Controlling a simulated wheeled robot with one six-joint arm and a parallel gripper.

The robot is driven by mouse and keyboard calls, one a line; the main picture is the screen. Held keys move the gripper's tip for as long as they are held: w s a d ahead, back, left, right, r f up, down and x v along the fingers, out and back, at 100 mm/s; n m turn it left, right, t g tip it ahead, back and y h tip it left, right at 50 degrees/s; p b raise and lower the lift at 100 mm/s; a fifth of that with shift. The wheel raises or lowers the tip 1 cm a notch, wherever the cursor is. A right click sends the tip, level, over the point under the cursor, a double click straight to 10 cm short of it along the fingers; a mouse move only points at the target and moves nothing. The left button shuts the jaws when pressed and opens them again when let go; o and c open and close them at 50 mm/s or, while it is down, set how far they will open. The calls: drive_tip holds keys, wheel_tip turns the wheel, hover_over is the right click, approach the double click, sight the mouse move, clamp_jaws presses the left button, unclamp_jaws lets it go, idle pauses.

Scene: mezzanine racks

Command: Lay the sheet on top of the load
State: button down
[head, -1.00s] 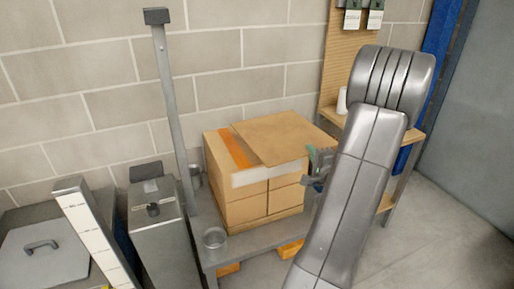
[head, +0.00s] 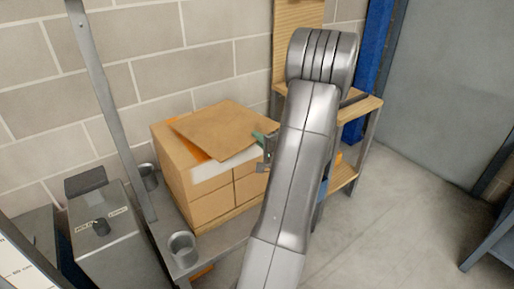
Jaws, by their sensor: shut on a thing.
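The brown sheet (head: 220,128) is at the top of the load, a block of cardboard boxes (head: 212,203). It is turned relative to the boxes and its right corner is at my gripper. Part of the load's top shows as an orange strip at the left and a white band (head: 222,172) at the front. My gripper (head: 264,145) is at the right edge of the load, partly hidden behind my arm, and is shut on the sheet. I cannot tell whether the sheet touches the boxes all over.
The load stands on a grey platform scale (head: 222,234) with an upright post (head: 108,110). Metal cups (head: 183,248) stand beside the load. A wooden shelf unit (head: 358,108) stands behind my arm.

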drive_tip(key=shift+f, duration=1.75)
drive_tip(key=shift+f+b, duration=0.25)
drive_tip(key=shift+b, duration=0.2)
drive_tip(key=c, duration=1.6)
unclamp_jaws()
drive_tip(key=shift+r, duration=0.1)
drive_tip(key=shift+r, duration=0.1)
